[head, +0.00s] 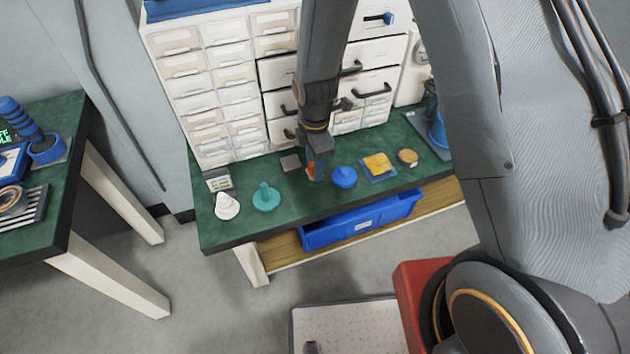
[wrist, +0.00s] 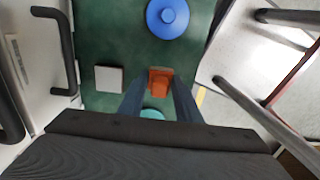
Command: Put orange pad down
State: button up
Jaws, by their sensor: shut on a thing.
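My gripper (head: 314,165) is low over the green bench (head: 330,208), in front of the drawer cabinet. It is shut on the orange pad (wrist: 160,80), which shows between the two fingertips in the wrist view. In the head view only a small orange edge of the pad (head: 311,172) shows beside the fingers. I cannot tell whether the pad touches the bench top. The blue knobbed piece (head: 344,177) is just right of the gripper, and a small brown-grey block (head: 290,163) is just left of it.
A teal knobbed piece (head: 266,198) and a white cone (head: 226,206) stand to the left. A yellow-orange square on a blue base (head: 378,165) and a round tan piece (head: 408,157) lie to the right. White drawers (head: 215,75) rise behind. Bare bench runs along the front edge.

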aim_at(315, 188)
jog(key=shift+f+p, duration=0.35)
jog(key=shift+f, duration=2.75)
jog(key=shift+f, duration=0.2)
jog(key=o, duration=0.9)
jog(key=shift+r, duration=0.1)
